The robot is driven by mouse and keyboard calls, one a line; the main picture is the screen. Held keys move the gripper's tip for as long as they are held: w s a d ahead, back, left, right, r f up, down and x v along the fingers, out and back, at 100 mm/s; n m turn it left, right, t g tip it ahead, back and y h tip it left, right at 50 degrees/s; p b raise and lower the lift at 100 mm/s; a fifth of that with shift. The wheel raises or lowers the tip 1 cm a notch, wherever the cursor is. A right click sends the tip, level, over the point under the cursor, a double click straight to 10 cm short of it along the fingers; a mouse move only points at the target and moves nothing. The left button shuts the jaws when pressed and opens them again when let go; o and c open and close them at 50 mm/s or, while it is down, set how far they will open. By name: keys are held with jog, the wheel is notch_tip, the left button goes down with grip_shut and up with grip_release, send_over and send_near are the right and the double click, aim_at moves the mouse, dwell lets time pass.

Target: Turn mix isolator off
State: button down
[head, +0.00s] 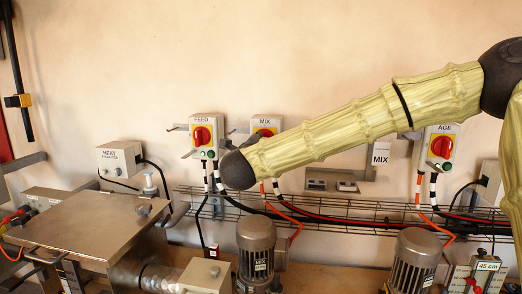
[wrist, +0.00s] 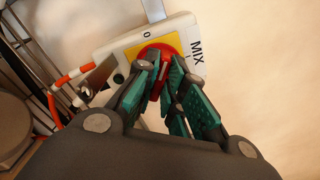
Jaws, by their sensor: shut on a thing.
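The MIX isolator (head: 266,123) is a pale box on the wall with a red rotary handle on a yellow plate. My arm covers its lower part in the head view. In the wrist view, the isolator (wrist: 189,31) appears tilted, with "MIX" and "0" marks legible. Its red handle (wrist: 164,68) lies between the green fingers of my gripper (wrist: 163,75), which is shut on it. The gripper is hidden in the head view. The handle's exact angle against the marks is hard to tell.
The FEED isolator (head: 202,136) is just left of MIX, and the AGE isolator (head: 440,147) is farther right. A wire cable tray (head: 330,208) runs below them. Motors (head: 257,250) and a metal box (head: 90,225) stand in front. Orange-and-white cable shows beside the isolator in the wrist view.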

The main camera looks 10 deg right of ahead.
jog(key=shift+a+f+n+b, duration=0.1)
jog(key=shift+n+b, duration=0.25)
jog(key=shift+n, duration=1.45)
jog(key=shift+f+n+b, duration=0.1)
jog(key=shift+n+b, duration=0.25)
jog(key=shift+n, duration=1.45)
jog(key=c, duration=1.5)
grip_release()
jog(key=v, duration=1.2)
